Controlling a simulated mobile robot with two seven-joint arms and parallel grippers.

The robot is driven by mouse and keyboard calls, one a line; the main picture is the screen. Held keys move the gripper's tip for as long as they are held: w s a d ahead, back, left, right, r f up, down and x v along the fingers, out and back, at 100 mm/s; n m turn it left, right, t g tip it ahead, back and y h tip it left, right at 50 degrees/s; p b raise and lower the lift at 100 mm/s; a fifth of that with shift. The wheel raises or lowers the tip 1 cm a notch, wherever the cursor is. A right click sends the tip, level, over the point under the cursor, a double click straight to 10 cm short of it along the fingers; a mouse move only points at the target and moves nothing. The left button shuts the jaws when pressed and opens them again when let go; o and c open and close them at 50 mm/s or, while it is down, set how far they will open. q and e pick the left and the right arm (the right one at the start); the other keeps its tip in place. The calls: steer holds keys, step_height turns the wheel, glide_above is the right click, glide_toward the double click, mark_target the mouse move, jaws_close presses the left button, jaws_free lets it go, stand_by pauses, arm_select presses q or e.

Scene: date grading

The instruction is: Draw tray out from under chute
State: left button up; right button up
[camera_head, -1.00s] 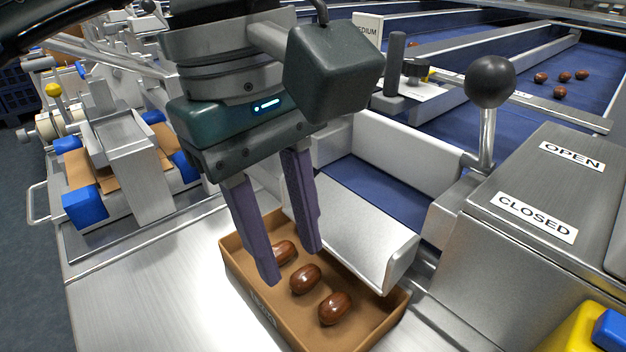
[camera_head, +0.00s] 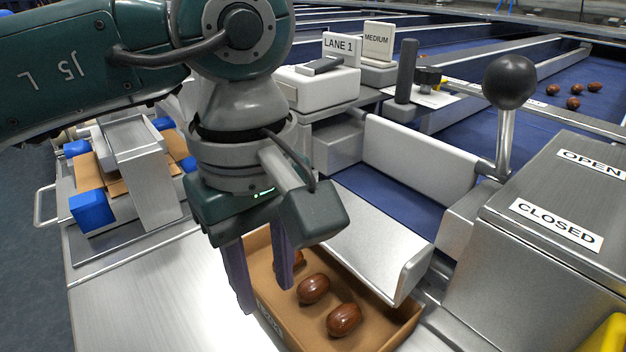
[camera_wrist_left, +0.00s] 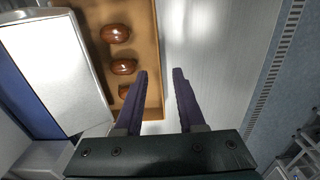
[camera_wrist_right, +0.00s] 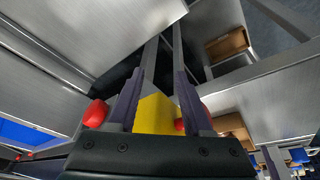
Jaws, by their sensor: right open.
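The brown tray (camera_head: 376,332) sits on the steel bench with its far right part under the pale chute (camera_head: 375,243). Glossy brown dates (camera_head: 313,289) lie in it, one partly hidden by my finger. My left gripper (camera_head: 267,298) is open and points down at the tray's left wall. One finger is on the inner side, the other on the outer side. The left wrist view shows the tray wall (camera_wrist_left: 157,50) between the spread fingertips (camera_wrist_left: 160,72). Contact cannot be told. My right gripper (camera_wrist_right: 159,72) is open and empty, away from the tray.
A lever with a black ball knob (camera_head: 510,82) stands right of the chute, beside a steel box with OPEN and CLOSED labels (camera_head: 556,222). A fixture with blue blocks (camera_head: 92,208) is at left. Bare bench (camera_head: 150,300) lies left of the tray.

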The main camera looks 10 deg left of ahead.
mark_target(269, 306)
arm_select(q)
steer(key=shift+f, duration=2.3)
jaws_close()
